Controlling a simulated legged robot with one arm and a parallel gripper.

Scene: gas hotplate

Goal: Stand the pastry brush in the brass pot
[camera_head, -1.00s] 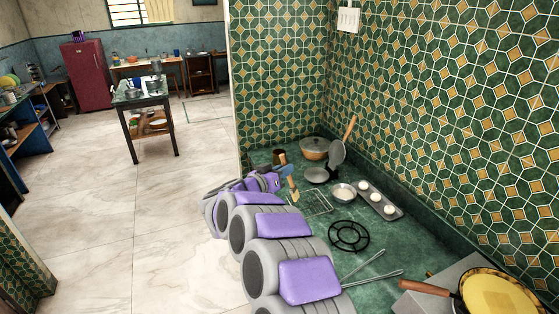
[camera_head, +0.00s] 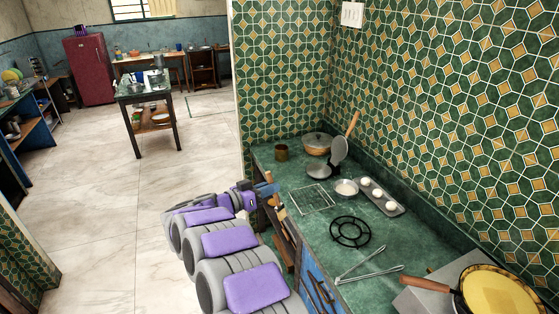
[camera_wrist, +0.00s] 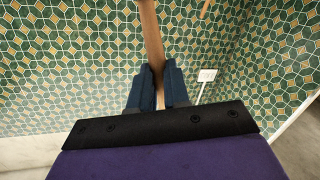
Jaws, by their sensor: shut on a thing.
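My gripper (camera_head: 270,189) is beside the counter's front edge, in front of and below the brass pot in the head view. In the wrist view its blue fingers (camera_wrist: 158,88) are shut on a wooden handle, the pastry brush (camera_wrist: 151,35). The brush (camera_head: 280,211) also shows as a small tan shape below the gripper in the head view; its bristles are hard to make out. The brass pot (camera_head: 281,153) stands upright on the counter at the far left corner, apart from the gripper. Its inside is too small to see.
Tiled walls close the back.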

